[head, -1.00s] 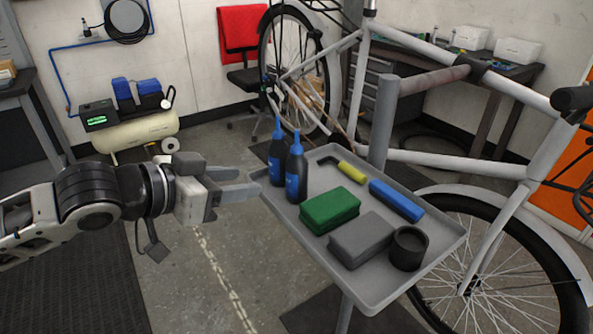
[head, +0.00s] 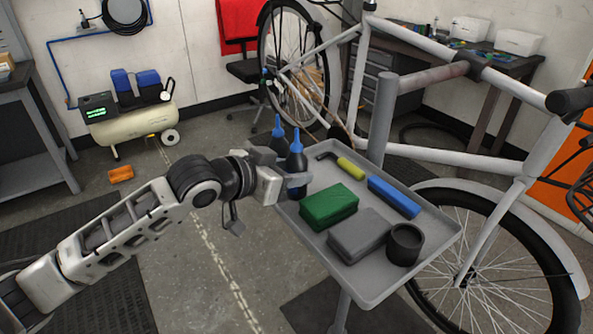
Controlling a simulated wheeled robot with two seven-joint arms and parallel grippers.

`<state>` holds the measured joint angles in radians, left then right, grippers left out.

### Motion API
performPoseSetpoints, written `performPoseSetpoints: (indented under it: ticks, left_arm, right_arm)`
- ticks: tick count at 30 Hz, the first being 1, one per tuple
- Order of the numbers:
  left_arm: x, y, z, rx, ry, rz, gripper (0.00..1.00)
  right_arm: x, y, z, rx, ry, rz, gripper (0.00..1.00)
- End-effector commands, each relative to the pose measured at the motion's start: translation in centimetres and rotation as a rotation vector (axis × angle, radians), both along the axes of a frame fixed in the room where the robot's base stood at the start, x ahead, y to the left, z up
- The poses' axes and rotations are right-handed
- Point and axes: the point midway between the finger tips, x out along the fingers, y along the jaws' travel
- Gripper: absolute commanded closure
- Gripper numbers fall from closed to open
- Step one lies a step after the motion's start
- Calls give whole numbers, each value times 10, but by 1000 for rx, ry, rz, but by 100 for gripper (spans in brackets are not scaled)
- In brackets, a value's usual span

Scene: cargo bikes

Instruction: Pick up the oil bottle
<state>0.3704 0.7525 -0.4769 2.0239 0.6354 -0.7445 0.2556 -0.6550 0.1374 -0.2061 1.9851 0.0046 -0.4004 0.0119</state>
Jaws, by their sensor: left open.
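Two dark oil bottles with blue nozzle tops stand upright, close together, at the left corner of the grey tray (head: 372,295). The nearer bottle (head: 296,160) is partly hidden by my left gripper (head: 291,174). The farther bottle (head: 278,140) shows mostly its top; its lower part is hidden. My left gripper is open, level with the bottles' bodies, with one finger in front of the nearer bottle. I cannot tell whether it touches either bottle, or which one lies between the fingers. My right gripper is out of view.
The tray also holds a green block (head: 329,206), a grey block (head: 358,236), a black cup (head: 405,245), a blue bar (head: 394,197) and a yellow-handled tool (head: 350,167). A bicycle frame (head: 440,155) stands close behind the tray. The floor left of the tray is open.

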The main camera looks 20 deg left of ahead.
Motion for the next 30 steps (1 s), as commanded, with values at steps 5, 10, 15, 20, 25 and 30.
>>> performPoseSetpoints:
  ticks: [5, 10, 15, 20, 25, 30]
  left_arm:
    - [22, -13, -7, -3, 2, 0, 57]
    - [29, -16, -11, 0, -1, 0, 57]
    - [28, -16, -11, 1, 0, 0, 57]
    - [28, -16, -11, 1, 0, 0, 87]
    - [28, -16, -11, 0, -1, 0, 87]
    - [28, -16, -7, 0, -2, 0, 87]
  right_arm:
    - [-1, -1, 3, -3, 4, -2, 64]
    - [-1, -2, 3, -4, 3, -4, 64]
    - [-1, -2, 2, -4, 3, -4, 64]
    - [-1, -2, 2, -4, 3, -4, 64]
    - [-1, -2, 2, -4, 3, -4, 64]
    - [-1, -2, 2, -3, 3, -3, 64]
